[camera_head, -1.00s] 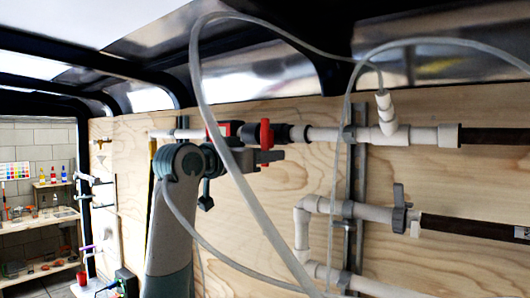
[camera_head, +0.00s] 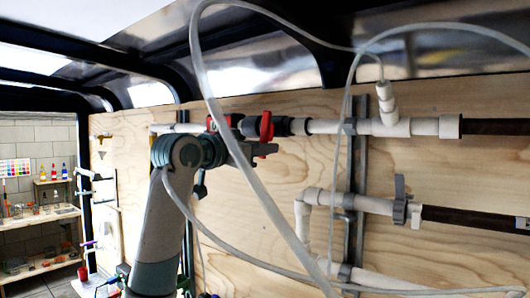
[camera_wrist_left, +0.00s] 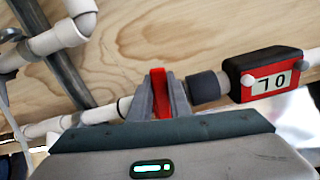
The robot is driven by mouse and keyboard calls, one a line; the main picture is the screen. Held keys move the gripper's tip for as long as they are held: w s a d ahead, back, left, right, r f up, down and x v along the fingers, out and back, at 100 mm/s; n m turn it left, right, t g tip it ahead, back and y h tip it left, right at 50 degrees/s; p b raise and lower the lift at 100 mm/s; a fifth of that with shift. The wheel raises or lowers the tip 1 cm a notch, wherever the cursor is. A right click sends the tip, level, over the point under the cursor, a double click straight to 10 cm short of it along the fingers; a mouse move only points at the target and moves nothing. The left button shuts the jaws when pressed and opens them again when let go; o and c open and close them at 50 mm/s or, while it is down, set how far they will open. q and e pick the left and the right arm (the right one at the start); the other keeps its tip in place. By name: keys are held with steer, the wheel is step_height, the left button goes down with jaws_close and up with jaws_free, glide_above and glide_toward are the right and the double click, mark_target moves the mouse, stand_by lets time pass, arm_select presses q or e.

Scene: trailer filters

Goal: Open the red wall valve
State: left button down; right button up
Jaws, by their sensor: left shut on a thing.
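The red wall valve's handle (camera_head: 266,126) shows at the upper middle of the head view, on the upper white pipe along the plywood wall. It stands roughly upright there, across the pipe. My left gripper (camera_head: 264,150) is at the handle, its fingers just below the handle's visible top. In the left wrist view the red handle (camera_wrist_left: 159,92) is between the two grey fingers of my left gripper (camera_wrist_left: 162,100), which is shut on it. The fingers hide part of the handle and the valve body. My right gripper is in neither current view.
A red and black meter (camera_wrist_left: 268,76) sits on the same pipe, beside the valve. Clear hoses (camera_head: 240,165) hang in front of the wall and pass close to my left arm. A lower pipe with a grey lever (camera_head: 400,200) runs at the right. Shelves (camera_head: 45,220) stand far left.

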arm_select(q)
steer(key=shift+w+a+r+m+b, duration=0.15)
steer(key=shift+a+m+b, duration=0.1)
steer(key=shift+m, duration=0.3)
steer(key=shift+w+a+f+m+b, duration=0.15)
steer(key=shift+a+m, duration=0.1)
steer(key=shift+m, duration=0.3)
steer(key=shift+w+a+r+m, duration=0.15)
steer(key=shift+a+r+m, duration=0.1)
steer(key=shift+m, duration=0.5)
steer(key=shift+w+a+r+m, duration=0.15)
steer(key=shift+r+m, duration=0.1)
steer(key=shift+m, duration=0.5)
steer(key=c, duration=1.6)
jaws_free()
steer(key=shift+c, duration=0.2)
steer(key=shift+s, duration=0.1)
